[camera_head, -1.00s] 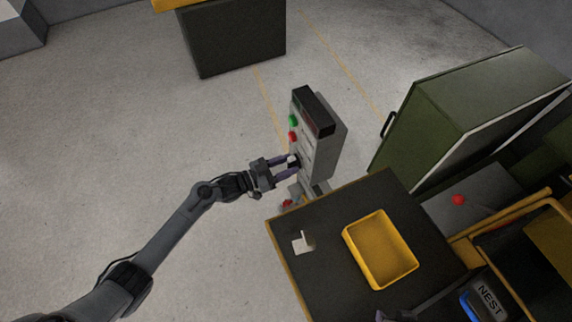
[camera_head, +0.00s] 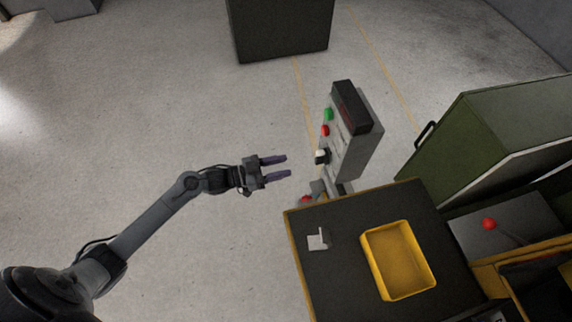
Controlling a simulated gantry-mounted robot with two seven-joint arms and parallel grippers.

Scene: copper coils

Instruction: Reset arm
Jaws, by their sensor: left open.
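My left arm comes in from the lower left, and my left gripper (camera_head: 276,169) is open and empty over the bare floor. Its purple fingers point right, toward the grey control box (camera_head: 357,140), and stand apart from it. The box has a dark display on top, a green button (camera_head: 328,114), a red button (camera_head: 325,130) and a black-and-white knob (camera_head: 322,156) on its left face. My right gripper is not in view.
A dark table (camera_head: 335,275) with a yellow edge holds a yellow tray (camera_head: 372,276) and a small white piece (camera_head: 317,239). A green cabinet (camera_head: 480,125) and a red ball-topped lever (camera_head: 489,224) stand right. A dark block (camera_head: 280,30) stands behind. The floor at left is clear.

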